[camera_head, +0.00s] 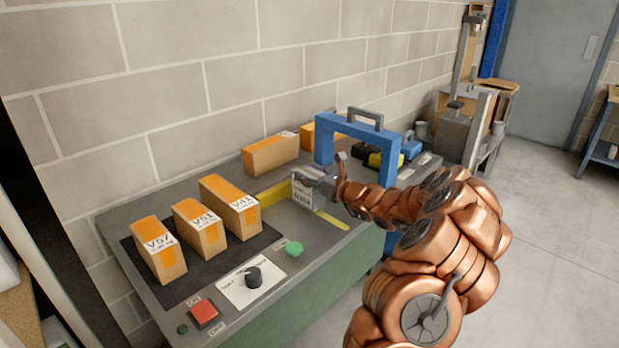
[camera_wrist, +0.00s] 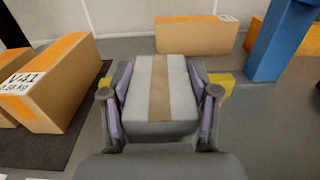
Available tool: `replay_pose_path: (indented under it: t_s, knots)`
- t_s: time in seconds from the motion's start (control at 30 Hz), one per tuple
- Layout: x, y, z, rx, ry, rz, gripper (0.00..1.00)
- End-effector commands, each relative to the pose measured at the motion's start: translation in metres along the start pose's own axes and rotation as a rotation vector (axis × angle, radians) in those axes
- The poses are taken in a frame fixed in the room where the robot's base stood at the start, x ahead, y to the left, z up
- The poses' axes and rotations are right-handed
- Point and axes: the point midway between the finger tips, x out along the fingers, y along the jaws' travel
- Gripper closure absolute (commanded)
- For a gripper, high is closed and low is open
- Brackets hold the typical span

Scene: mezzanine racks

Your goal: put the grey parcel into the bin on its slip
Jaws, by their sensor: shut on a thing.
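My gripper (camera_head: 316,178) is shut on the grey parcel (camera_head: 302,196) near the blue arch. I cannot make out a bin for certain.
Orange-taped boxes marked V57 (camera_head: 158,252), V51 (camera_head: 200,228) and V41 (camera_head: 230,207) stand on a black mat at left. Another box (camera_head: 270,154) stands behind. A blue arch (camera_head: 324,150) is close by. Buttons, including a red one (camera_head: 204,313), line the bench front.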

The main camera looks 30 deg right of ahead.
Motion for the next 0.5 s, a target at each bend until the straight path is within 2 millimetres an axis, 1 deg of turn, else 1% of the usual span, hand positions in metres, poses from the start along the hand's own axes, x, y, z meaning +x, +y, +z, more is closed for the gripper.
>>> replay_pose_path:
  t_s: [0.03,0.13,0.5]
  knots:
    - [0.0,-0.001,-0.006,0.001,0.001,0.0,1.0]
    - [0.0,0.0,-0.013,0.0,-0.002,0.0,1.0]
    - [0.0,0.0,-0.016,-0.001,-0.003,0.001,1.0]
